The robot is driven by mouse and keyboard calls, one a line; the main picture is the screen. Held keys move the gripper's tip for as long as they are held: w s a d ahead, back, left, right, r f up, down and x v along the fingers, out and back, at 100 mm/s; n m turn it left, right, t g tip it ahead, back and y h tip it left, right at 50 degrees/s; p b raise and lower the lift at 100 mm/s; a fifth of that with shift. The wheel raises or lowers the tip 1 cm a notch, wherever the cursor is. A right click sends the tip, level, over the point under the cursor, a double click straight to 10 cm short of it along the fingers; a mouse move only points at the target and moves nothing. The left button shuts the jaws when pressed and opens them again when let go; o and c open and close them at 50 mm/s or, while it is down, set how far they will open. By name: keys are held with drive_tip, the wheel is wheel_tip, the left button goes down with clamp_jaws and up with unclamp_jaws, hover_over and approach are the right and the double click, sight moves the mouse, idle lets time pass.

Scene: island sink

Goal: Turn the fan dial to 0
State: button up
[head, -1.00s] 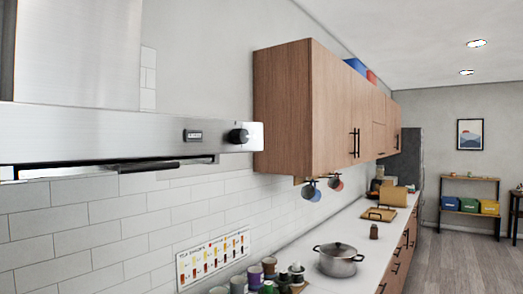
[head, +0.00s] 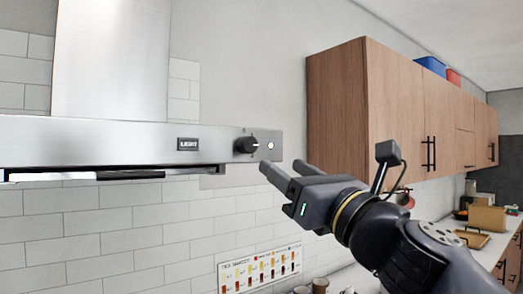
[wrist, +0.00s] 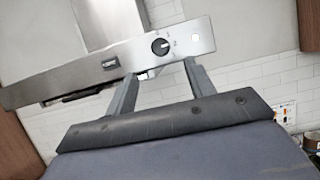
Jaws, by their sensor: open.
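The fan dial (head: 246,145) is a round black knob on the right end of the steel range hood front (head: 100,142). In the wrist view the dial (wrist: 160,46) has a white pointer line toward the right and small marks around its right side, too small to read. My gripper (head: 282,167) is open and empty, just right of and below the dial in the head view, apart from it. In the wrist view the fingers of my gripper (wrist: 160,72) stand apart, with the dial above the gap between their tips.
A small bright light (head: 271,145) sits right of the dial. A LIGHT button (head: 188,144) is to its left. Wooden wall cabinets (head: 375,110) stand right of the hood, behind my arm. A colour chart (head: 258,266) is on the tiles below.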

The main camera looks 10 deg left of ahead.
sight(251, 146)
drive_tip(key=p+x, duration=0.3)
drive_tip(key=x, duration=0.7)
drive_tip(key=shift+f, duration=0.15)
drive_tip(key=c, duration=1)
drive_tip(key=shift+o, duration=0.2)
